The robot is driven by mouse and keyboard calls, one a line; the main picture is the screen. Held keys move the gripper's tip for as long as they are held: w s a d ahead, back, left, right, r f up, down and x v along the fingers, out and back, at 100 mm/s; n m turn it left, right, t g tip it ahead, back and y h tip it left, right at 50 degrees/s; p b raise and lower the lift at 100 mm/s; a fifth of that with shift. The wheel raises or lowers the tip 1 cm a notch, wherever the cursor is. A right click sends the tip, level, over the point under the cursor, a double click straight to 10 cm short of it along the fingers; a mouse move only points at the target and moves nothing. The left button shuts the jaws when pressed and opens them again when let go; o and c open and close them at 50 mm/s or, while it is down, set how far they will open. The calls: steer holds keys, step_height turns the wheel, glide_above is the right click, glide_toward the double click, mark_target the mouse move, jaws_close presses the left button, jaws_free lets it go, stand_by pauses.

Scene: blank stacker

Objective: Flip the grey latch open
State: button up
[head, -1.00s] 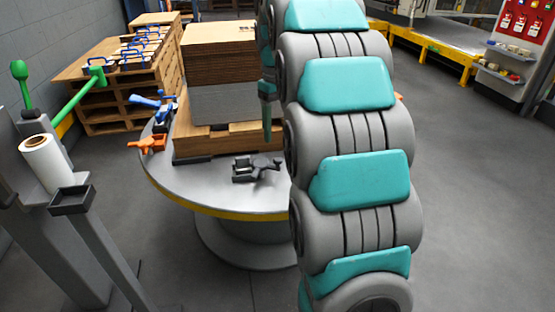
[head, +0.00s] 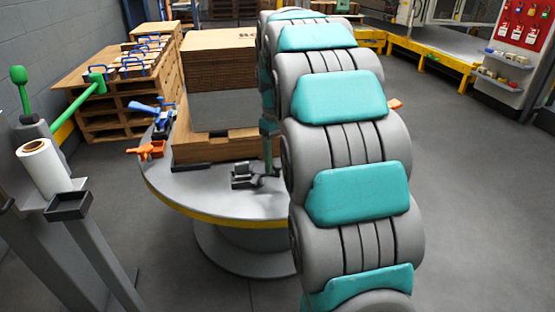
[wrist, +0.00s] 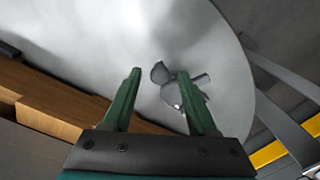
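The grey latch (head: 243,180) is a small dark clamp on the front part of the round table (head: 205,197). In the wrist view the grey latch (wrist: 188,98) shows between and just beyond my two green fingers, with a short bar pointing right. My gripper (wrist: 160,74) is open and empty, fingers well apart, above the table. In the head view my gripper (head: 269,150) is mostly hidden by my arm; one green finger shows right at the latch. I cannot tell if it touches. The latch's right side is partly covered.
A blue clamp (head: 155,107) and an orange clamp (head: 148,150) sit at the table's left. My arm blocks the table's right side.

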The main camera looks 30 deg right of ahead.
jaws_close()
steer(key=shift+w+n, duration=0.1)
steer(key=shift+n, duration=0.2)
stand_by(0.3)
steer(key=shift+w+d+r+n+p, duration=0.1)
steer(key=shift+w+d+n+p, duration=0.1)
steer(key=shift+n+p, duration=0.35)
steer(key=shift+w+d+r+n+p, duration=0.1)
steer(key=shift+w+n+p, duration=0.1)
steer(key=shift+n+p, duration=0.35)
steer(key=shift+w+d+f+n+p, duration=0.15)
steer(key=shift+w+n+p, duration=0.25)
steer(key=shift+n, duration=0.35)
steer(key=shift+w+d+n+p, duration=0.15)
steer(key=shift+n+p, duration=0.35)
steer(key=shift+n, duration=0.25)
steer(key=shift+o, duration=0.5)
jaws_free()
